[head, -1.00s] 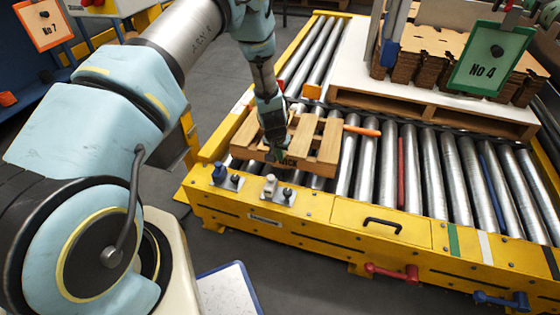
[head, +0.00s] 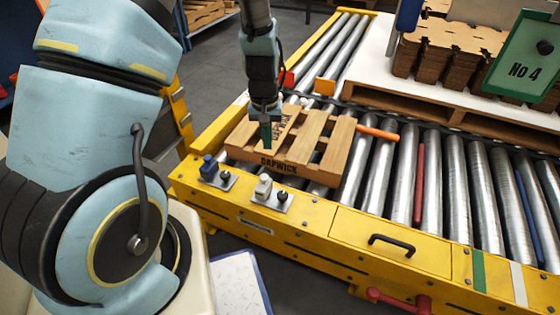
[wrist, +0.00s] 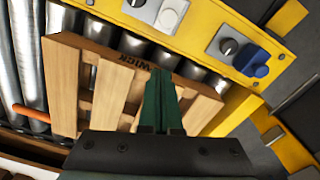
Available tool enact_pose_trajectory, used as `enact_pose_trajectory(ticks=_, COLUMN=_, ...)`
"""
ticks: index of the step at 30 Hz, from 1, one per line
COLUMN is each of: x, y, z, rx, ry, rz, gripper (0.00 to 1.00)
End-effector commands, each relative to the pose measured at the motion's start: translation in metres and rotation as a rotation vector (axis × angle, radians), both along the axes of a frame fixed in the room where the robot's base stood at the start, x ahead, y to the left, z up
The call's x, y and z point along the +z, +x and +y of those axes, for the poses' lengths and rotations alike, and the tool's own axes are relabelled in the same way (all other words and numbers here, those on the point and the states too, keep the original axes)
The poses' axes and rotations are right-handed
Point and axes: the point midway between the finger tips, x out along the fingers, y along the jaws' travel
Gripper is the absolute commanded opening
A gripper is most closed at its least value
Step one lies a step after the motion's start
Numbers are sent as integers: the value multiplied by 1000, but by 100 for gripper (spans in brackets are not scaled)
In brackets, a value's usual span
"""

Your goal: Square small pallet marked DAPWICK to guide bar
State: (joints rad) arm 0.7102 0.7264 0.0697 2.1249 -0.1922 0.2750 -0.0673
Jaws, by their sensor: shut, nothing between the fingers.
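The small wooden pallet (head: 338,146) lies flat on the rollers at the front left of the conveyor, its DAPWICK mark on the near face. In the wrist view the pallet (wrist: 92,85) shows part of this mark. My gripper (head: 268,143) is shut and empty, its green fingertips over the pallet's left part, just behind the marked face; the fingers (wrist: 161,88) also show in the wrist view. I cannot tell whether they touch the wood. The pallet's near face runs roughly along the yellow front rail (head: 310,222). I cannot tell which part is the guide bar.
An orange rod (head: 377,132) lies at the pallet's right side. Blue (head: 209,165) and white (head: 264,186) knobs stand on the front rail. Behind is a larger pallet (head: 420,93) with a white sheet and cardboard stacks.

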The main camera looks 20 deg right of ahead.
Motion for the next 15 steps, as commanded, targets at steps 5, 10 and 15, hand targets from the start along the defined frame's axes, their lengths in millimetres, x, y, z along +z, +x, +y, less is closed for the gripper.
enact_pose_trajectory(ticks=5, x=-3, y=-7, z=12, rx=32, ry=19, rz=15, gripper=0)
enact_pose_trajectory(ticks=10, x=-24, y=-8, z=12, rx=32, ry=20, rz=17, gripper=0)
enact_pose_trajectory(ticks=15, x=-60, y=-8, z=13, rx=32, ry=20, rz=18, gripper=0)
